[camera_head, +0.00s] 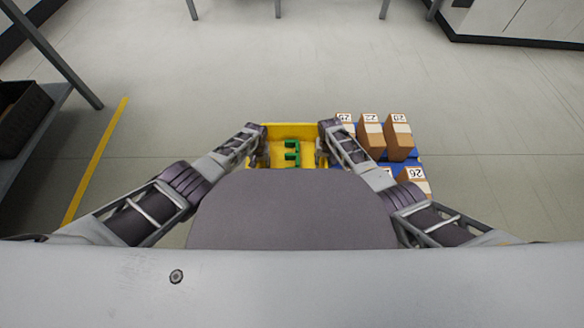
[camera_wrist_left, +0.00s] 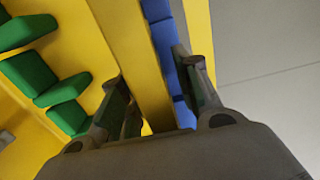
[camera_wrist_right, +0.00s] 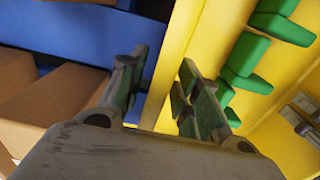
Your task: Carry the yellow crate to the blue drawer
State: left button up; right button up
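The yellow crate (camera_head: 284,130) with green pieces inside is in front of me between my two arms. My left gripper (camera_wrist_left: 155,95) has its fingers apart, one on either side of the crate's wall (camera_wrist_left: 130,45), with a gap showing. My right gripper (camera_wrist_right: 160,85) straddles the opposite wall (camera_wrist_right: 180,45), its fingers also apart. The blue drawer (camera_head: 385,155) shows at the right of the crate and holds brown boxes. Blue also shows beside the crate wall in the left wrist view (camera_wrist_left: 165,45) and the right wrist view (camera_wrist_right: 70,32). The crate's underside is hidden.
Several numbered brown boxes (camera_head: 399,137) stand close to the crate's right, near my right arm. A rack with a dark bin (camera_head: 20,115) stands at the left. A yellow floor line (camera_head: 95,160) runs beside it. The floor ahead is clear.

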pick_arm(q)
jog(key=shift+f, duration=0.1)
pick_arm(e)
jog(key=shift+f, duration=0.1)
pick_arm(q)
jog(key=shift+c, duration=0.5)
pick_arm(e)
jog(key=shift+c, duration=0.5)
pick_arm(q)
grip_shut()
pick_arm(e)
grip_shut()
